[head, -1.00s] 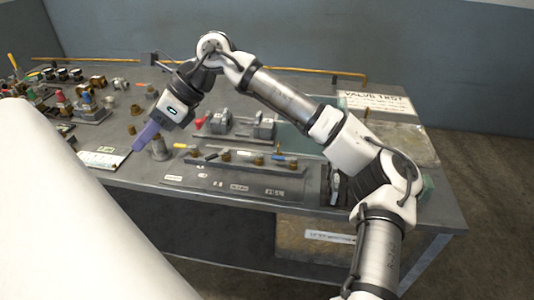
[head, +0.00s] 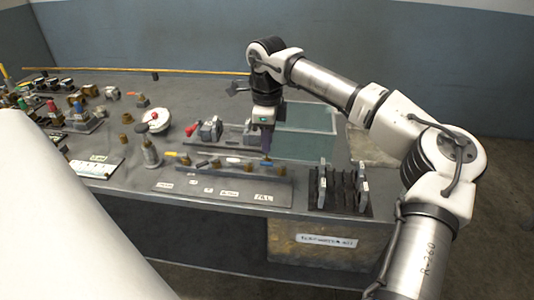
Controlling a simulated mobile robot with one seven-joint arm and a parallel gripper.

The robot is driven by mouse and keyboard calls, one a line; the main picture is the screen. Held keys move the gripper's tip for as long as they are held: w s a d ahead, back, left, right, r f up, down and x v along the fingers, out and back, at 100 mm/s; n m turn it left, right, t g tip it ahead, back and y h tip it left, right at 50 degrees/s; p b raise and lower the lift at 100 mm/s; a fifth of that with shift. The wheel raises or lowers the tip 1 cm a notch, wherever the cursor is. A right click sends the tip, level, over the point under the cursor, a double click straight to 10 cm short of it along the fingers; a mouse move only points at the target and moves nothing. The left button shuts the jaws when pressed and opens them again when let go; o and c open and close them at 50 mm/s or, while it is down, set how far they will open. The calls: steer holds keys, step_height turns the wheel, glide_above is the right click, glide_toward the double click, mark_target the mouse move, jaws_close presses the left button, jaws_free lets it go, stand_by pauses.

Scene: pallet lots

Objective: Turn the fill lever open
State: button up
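The valve manifold (head: 225,173) is a low grey rail near the table's front edge, with a row of small valves and white labels in front. The label at its right end (head: 264,197) appears to read FILL. Above that label, the right-end valve and its lever (head: 266,162) are largely hidden by my gripper or too small to make out. My gripper (head: 267,152) points down right at that valve; whether it touches the lever cannot be told. Its fingers are too small and dark to tell open from shut.
A greenish clear tank (head: 308,145) stands behind the right end. A dark rack with upright plates (head: 340,190) is right of the manifold. A grey cylinder (head: 150,153) and a white round part (head: 155,120) stand left. Several small fittings crowd the far left.

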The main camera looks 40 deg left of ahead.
mark_target(267, 163)
steer(key=shift+f+p, duration=0.35)
steer(key=shift+f, duration=2.4)
jaws_close()
